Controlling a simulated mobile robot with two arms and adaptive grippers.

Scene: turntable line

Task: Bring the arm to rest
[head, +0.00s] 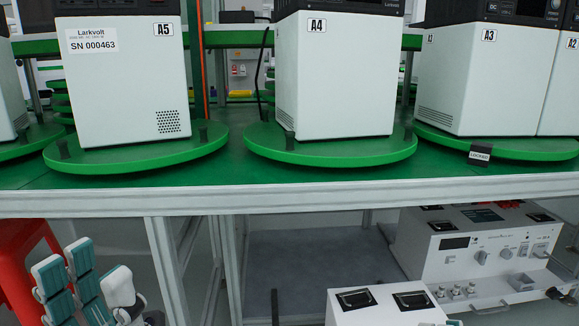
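My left gripper (92,268) shows in the lower left corner of the head view, with pale fingers and teal pads pointing up. Its fingers stand apart with a gap between them and nothing in it, so it is open. It is in front of and below the front edge of the green-topped table (230,178), touching nothing that I can see. The rest of the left arm is mostly cut off by the frame. My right gripper is not in view.
Green turntables (330,149) carry white units: A5 (130,95), A4 (335,80) and A3 (480,85). A red stool (18,262) stands close left of the gripper. White instruments (480,245) sit below the table at right. The grey lower shelf (310,262) has free room.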

